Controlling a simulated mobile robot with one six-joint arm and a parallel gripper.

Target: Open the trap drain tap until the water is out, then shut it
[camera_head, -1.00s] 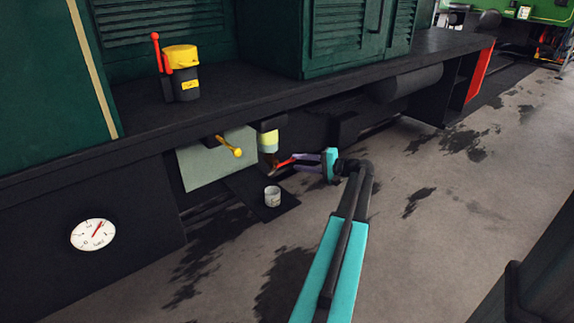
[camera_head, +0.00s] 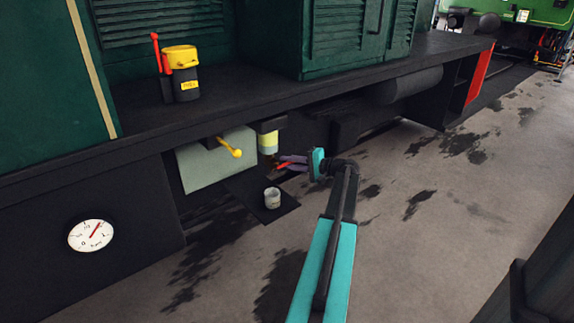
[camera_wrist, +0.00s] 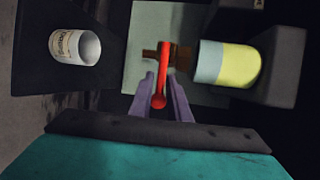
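The trap bowl (camera_wrist: 232,64) shows yellow with a grey-blue band, and it hangs under the running board in the head view (camera_head: 268,142). The brownish drain tap (camera_wrist: 181,58) is at the bowl's lower end. Its red lever (camera_wrist: 160,72) points toward my wrist camera, across the line of the tap. My gripper (camera_wrist: 161,82) has its purple fingers on either side of the lever, with slim gaps showing; it looks open. It is also by the bowl in the head view (camera_head: 282,163). No running water is visible.
A white tin (camera_wrist: 75,47) stands on a dark plate below the tap, also in the head view (camera_head: 272,198). A pale panel (camera_head: 215,162) is behind, with a yellow handle (camera_head: 230,148) left of the bowl. A gauge (camera_head: 91,235) is lower left. The floor to the right is open.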

